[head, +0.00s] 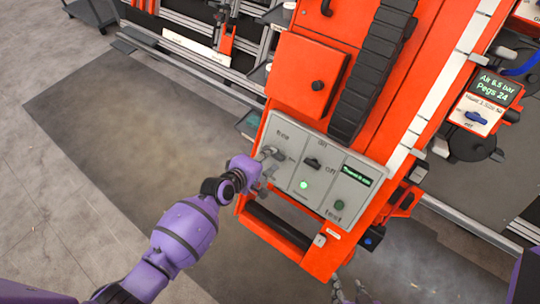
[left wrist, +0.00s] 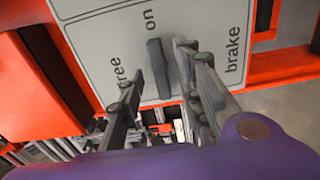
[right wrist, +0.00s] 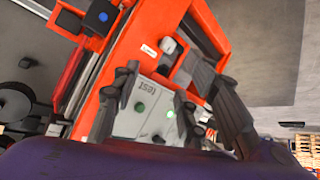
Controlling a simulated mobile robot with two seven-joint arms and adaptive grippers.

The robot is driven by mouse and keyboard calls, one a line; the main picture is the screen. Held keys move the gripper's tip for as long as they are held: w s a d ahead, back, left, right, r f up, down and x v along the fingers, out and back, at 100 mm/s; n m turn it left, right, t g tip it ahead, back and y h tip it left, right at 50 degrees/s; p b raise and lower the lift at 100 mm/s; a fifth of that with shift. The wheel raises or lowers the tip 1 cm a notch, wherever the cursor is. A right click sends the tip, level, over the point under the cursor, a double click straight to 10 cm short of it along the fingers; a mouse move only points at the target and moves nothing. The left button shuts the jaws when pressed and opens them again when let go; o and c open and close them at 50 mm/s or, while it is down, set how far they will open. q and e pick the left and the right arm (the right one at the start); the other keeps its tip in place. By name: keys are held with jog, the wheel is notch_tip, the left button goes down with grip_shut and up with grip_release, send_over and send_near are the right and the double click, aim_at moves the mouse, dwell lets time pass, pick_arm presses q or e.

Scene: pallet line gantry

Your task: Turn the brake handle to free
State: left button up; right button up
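The brake handle (left wrist: 158,68) is a dark bar on the grey control panel (left wrist: 95,45). In the left wrist view it points toward the "on" label, with "free" to one side and "brake" below it in lettering sense. My left gripper (left wrist: 158,75) is open, with its fingers on either side of the handle; the right-hand finger is close to it, and I cannot tell if they touch. In the head view my left gripper (head: 268,160) is at the panel's left section and hides the handle. My right gripper (head: 350,290) is open and empty, below the orange machine.
The panel (head: 345,205) also carries a black switch (head: 312,162), a lit green lamp (head: 304,185), a green test button (head: 339,205) and a small display (head: 356,176). The orange housing (head: 310,75) rises behind. A pegs station (head: 480,105) stands at right.

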pick_arm(q)
jog(key=shift+x, duration=0.85)
jog(key=shift+w+d, duration=0.1)
jog(key=shift+w, duration=0.05)
pick_arm(e)
jog(key=shift+w+a+r, duration=0.2)
jog(key=shift+w, duration=0.3)
jog(key=shift+w+a+r, duration=0.15)
jog(key=shift+w+a, duration=0.05)
jog(key=shift+w, duration=0.25)
pick_arm(q)
jog(key=shift+c, duration=0.4)
pick_arm(e)
jog(key=shift+s, duration=0.1)
pick_arm(q)
grip_shut()
pick_arm(e)
jog(key=shift+s+d+f, duration=0.1)
jog(key=shift+s+f, duration=0.05)
jog(key=shift+s, duration=0.1)
